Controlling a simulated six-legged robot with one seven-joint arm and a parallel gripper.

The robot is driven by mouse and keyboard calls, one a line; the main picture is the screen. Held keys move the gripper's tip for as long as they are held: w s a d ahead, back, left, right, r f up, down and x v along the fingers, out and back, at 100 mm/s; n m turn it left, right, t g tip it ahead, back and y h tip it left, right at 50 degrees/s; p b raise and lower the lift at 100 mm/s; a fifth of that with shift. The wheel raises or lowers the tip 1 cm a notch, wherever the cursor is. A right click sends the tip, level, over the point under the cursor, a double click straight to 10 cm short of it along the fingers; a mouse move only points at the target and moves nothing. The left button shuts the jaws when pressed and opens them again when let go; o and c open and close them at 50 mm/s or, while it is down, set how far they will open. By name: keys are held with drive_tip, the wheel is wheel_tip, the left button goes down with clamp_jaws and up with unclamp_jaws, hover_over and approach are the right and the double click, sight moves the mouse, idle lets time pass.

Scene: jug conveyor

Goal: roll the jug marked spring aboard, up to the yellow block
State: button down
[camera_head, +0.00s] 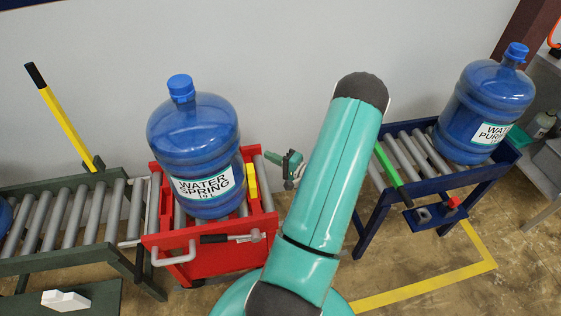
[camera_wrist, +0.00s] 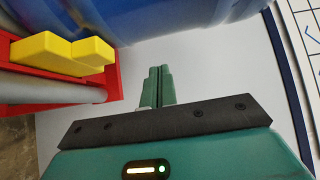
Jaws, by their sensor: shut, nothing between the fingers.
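The blue jug marked spring (camera_head: 195,150) stands upright on the rollers of the red cart (camera_head: 220,262). The yellow block (camera_head: 251,182) is on the cart just right of the jug; whether they touch I cannot tell. In the wrist view the yellow block (camera_wrist: 62,52) sits at the upper left, with the jug's blue side (camera_wrist: 170,18) across the top. My gripper (camera_head: 292,168) is right of the cart, apart from the jug and block. Its green fingers (camera_wrist: 158,86) are shut together and empty.
A dark green roller conveyor (camera_head: 60,215) with a yellow lever (camera_head: 65,125) adjoins the cart's left side. Floor shows between cart and stand.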

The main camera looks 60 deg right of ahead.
drive_tip(key=w, duration=0.2)
drive_tip(key=w+a, duration=0.1)
drive_tip(key=w, duration=0.1)
drive_tip(key=w+a, duration=0.1)
drive_tip(key=w, duration=0.1)
drive_tip(key=shift+w+a, duration=0.1)
drive_tip(key=shift+a, duration=0.15)
